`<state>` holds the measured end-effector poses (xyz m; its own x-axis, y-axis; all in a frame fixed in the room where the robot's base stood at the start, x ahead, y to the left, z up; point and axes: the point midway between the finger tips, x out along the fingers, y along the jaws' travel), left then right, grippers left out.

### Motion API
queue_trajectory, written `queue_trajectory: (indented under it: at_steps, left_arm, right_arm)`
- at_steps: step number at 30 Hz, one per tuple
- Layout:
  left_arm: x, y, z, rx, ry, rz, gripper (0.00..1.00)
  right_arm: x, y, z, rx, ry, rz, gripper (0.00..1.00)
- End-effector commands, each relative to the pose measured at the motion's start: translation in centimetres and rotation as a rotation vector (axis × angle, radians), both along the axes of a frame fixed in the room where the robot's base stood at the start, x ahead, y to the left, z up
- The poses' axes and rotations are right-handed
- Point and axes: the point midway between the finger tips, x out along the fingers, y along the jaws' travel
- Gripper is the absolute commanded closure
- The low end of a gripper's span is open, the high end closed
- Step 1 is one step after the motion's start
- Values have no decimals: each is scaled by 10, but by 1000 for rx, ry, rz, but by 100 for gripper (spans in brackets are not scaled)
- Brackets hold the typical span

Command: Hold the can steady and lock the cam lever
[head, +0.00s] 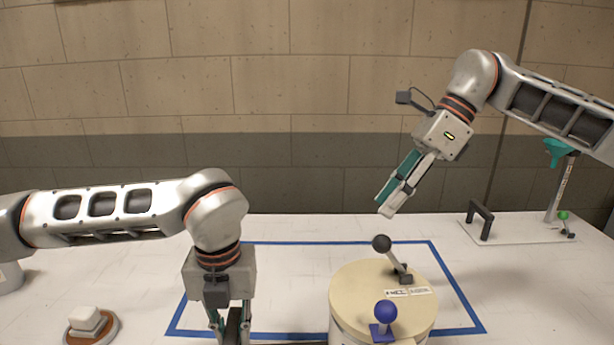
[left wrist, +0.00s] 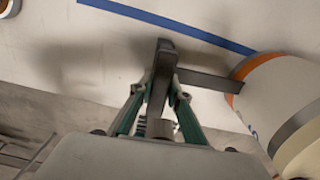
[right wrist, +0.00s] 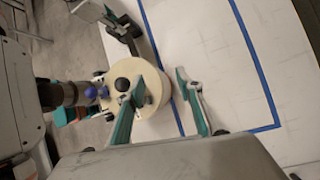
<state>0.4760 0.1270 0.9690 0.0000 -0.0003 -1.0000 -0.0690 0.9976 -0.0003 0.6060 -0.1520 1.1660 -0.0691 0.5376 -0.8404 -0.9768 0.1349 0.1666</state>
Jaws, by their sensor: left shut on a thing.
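The cam lever, with a black knob (head: 381,243), rises tilted from a dark base on the lid. A blue-knobbed part (head: 386,311) sits at the lid's near edge. My left gripper (head: 230,328) is shut on a dark handle bar, left of the can. The left wrist view shows this bar (left wrist: 212,83) reaching the can's side. My right gripper (head: 384,205) is open and empty, above the black knob and apart from it.
A white block on a brown round base (head: 92,326) lies at the left. The table inside the blue outline (head: 455,285) around the can is mostly clear.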

Motion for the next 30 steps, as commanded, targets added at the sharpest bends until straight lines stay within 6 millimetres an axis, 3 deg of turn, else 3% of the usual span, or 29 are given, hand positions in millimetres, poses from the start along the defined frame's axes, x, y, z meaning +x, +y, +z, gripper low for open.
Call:
queue_trajectory:
  at_steps: [1,6,15,20,30]
  left_arm:
    - [0,0,-1,1,-1,1,100]
    - [0,0,-1,1,-1,1,100]
    - [0,1,-1,1,0,1,100]
    - [0,1,-1,1,0,1,100]
    - [0,1,-1,1,0,1,100]
  right_arm:
    - [-14,12,11,-76,-27,58,64]
    - [-51,28,35,-320,-89,182,64]
    - [-81,32,56,-545,-143,245,64]
    - [-83,32,50,-560,-143,248,64]
    - [-83,32,8,-556,-141,248,64]
